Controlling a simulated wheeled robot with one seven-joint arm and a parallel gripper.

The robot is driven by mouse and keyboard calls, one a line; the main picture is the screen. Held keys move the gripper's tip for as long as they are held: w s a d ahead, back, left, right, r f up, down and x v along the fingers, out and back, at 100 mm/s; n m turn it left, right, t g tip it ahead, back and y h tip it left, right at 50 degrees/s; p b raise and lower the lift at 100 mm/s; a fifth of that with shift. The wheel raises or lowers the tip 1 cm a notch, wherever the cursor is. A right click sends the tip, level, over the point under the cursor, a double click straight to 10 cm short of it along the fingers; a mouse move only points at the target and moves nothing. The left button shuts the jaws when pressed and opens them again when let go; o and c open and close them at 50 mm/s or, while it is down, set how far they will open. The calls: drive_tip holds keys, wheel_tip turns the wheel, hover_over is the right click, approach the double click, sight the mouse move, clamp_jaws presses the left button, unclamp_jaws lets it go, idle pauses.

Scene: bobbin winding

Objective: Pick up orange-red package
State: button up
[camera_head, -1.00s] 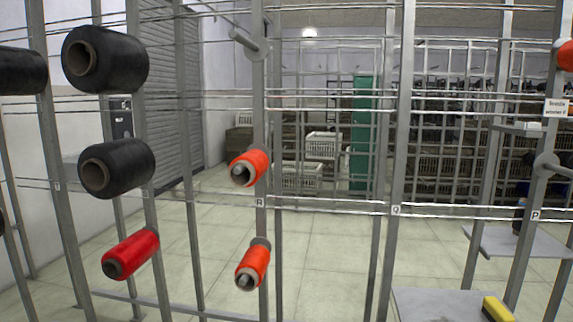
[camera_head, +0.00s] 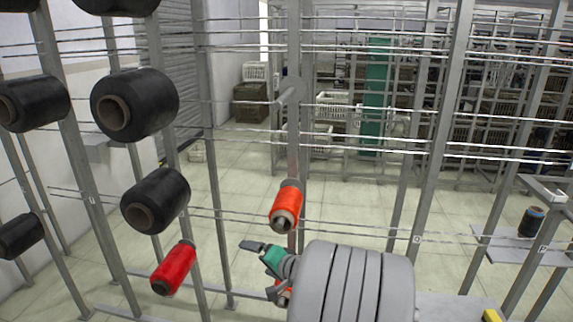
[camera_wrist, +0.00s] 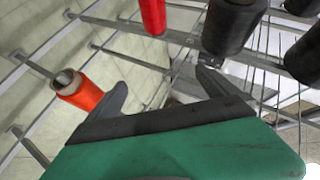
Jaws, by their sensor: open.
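An orange-red package (camera_head: 286,207) is a yarn cone on a peg of the grey rack, in the middle of the head view. A second orange one (camera_head: 284,294) sits below it, mostly hidden by my gripper (camera_head: 262,270). My gripper is open, with its green body in front of the lower cone. In the wrist view, an orange package (camera_wrist: 85,95) is at left, just outside the left finger; which of the two it is I cannot tell. Nothing shows between the fingers of my gripper (camera_wrist: 162,82).
A red package (camera_head: 174,268) and several black packages (camera_head: 134,103) hang on the rack to the left. Rack posts (camera_head: 293,140) and thin horizontal wires stand close around my arm. A grey shelf (camera_head: 505,250) with a dark spool is at right.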

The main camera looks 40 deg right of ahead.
sight(293, 223)
drive_tip(key=s+d+r+m+t+h+p, duration=0.1)
drive_tip(key=d+r, duration=0.2)
drive_tip(key=s+d+r+m+h+p, duration=0.1)
drive_tip(key=d+r+m, duration=0.1)
drive_tip(key=d+r, duration=0.1)
drive_tip(key=s+d+r+m+t+h, duration=0.1)
drive_tip(key=d+r+m, duration=0.1)
drive_tip(key=d, duration=0.2)
drive_tip(key=shift+s+r+t+h+p, duration=0.3)
drive_tip(key=shift+s+r+p, duration=0.05)
drive_tip(key=shift+r+p, duration=0.05)
drive_tip(key=p+x, duration=0.2)
drive_tip(key=x, duration=0.5)
drive_tip(key=shift+w+d+f+p, duration=0.1)
drive_tip(key=shift+w+p, duration=0.25)
drive_tip(key=shift+s, duration=0.1)
drive_tip(key=shift+c, duration=0.2)
drive_tip(key=c, duration=1.5)
drive_tip(key=shift+c, duration=0.3)
